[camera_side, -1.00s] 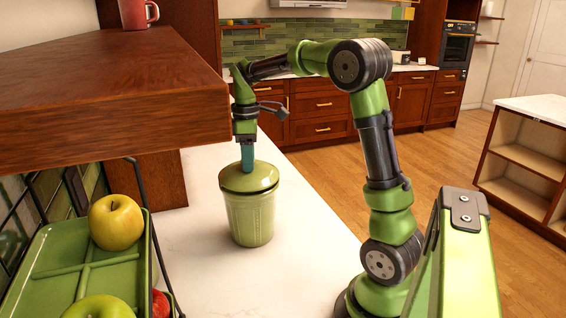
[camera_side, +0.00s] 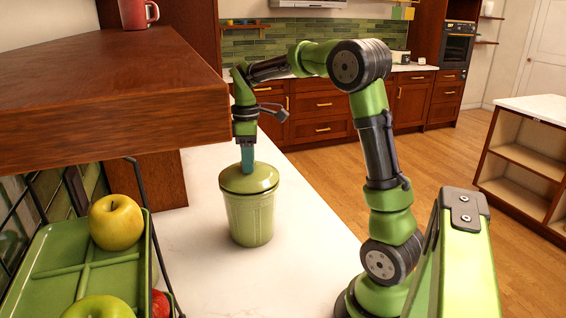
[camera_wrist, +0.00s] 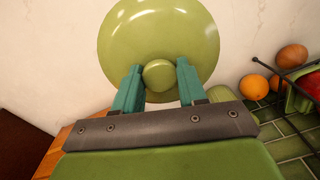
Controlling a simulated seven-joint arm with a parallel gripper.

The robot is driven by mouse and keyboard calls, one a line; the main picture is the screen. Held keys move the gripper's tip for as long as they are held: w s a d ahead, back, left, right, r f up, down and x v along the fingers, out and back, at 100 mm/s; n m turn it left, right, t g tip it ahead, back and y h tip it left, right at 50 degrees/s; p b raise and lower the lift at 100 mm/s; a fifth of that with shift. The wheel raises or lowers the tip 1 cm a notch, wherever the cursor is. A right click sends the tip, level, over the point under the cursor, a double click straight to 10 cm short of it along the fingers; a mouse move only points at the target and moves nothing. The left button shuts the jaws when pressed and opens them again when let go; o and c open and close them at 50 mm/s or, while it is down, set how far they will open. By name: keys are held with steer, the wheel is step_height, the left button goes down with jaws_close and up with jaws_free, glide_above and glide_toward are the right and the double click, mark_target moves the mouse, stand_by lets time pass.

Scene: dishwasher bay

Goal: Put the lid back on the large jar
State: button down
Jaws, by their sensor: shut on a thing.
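The large jar (camera_side: 249,220) is green and ribbed and stands upright on the white counter. Its round green lid (camera_side: 262,180) sits over the jar's mouth and looks about level; I cannot tell whether it is fully seated. My gripper (camera_side: 247,168) points down from above with its teal fingers at the middle of the lid. In the wrist view the lid (camera_wrist: 190,38) fills the upper middle, and my gripper (camera_wrist: 158,80) is shut on its round knob (camera_wrist: 158,75).
A wooden shelf (camera_side: 110,90) juts out at the left, near my gripper, with a red mug (camera_side: 138,13) on it. A green divided tray (camera_side: 60,262) with a yellow apple (camera_side: 116,222) is at lower left. The counter (camera_side: 300,250) around the jar is clear.

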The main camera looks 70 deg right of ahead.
stand_by(0.4)
steer(key=c, duration=0.5)
jaws_free()
steer(key=shift+c, duration=0.2)
steer(key=shift+o, duration=0.3)
steer(key=o, duration=0.4)
steer(key=shift+r, duration=2.25)
jaws_close()
